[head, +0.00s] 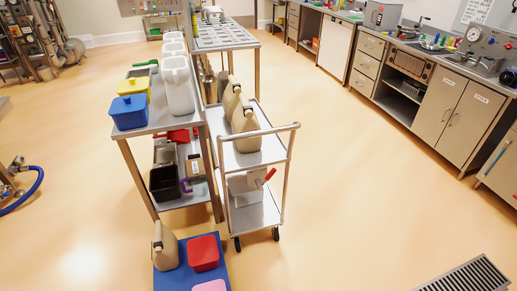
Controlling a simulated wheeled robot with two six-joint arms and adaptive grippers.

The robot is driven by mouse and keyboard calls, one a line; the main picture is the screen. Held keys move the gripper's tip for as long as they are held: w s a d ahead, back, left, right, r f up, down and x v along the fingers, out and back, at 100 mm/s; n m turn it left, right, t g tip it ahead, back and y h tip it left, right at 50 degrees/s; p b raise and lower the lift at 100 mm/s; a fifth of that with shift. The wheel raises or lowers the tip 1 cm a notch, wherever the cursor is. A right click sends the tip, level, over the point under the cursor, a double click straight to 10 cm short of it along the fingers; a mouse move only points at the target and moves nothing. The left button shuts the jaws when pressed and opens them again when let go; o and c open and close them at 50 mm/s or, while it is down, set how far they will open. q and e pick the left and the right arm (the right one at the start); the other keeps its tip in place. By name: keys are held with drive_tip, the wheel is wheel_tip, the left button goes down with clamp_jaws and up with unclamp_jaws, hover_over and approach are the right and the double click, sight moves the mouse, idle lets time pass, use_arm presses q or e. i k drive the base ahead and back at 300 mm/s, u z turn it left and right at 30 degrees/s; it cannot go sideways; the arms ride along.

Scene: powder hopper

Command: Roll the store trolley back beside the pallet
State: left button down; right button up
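Neither of my grippers is in view.
The steel table (158,119) holds blue and yellow tubs and white jugs. A beige jug (164,246) and a red box (203,253) stand on the blue platform. A floor grate (466,277) is at lower right. Open floor (350,180) lies right of the trolley, before the counters.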

sight(265, 214)
drive_tip(key=z, duration=1)
drive_tip(key=i, duration=0.6)
drive_tip(key=u, duration=0.95)
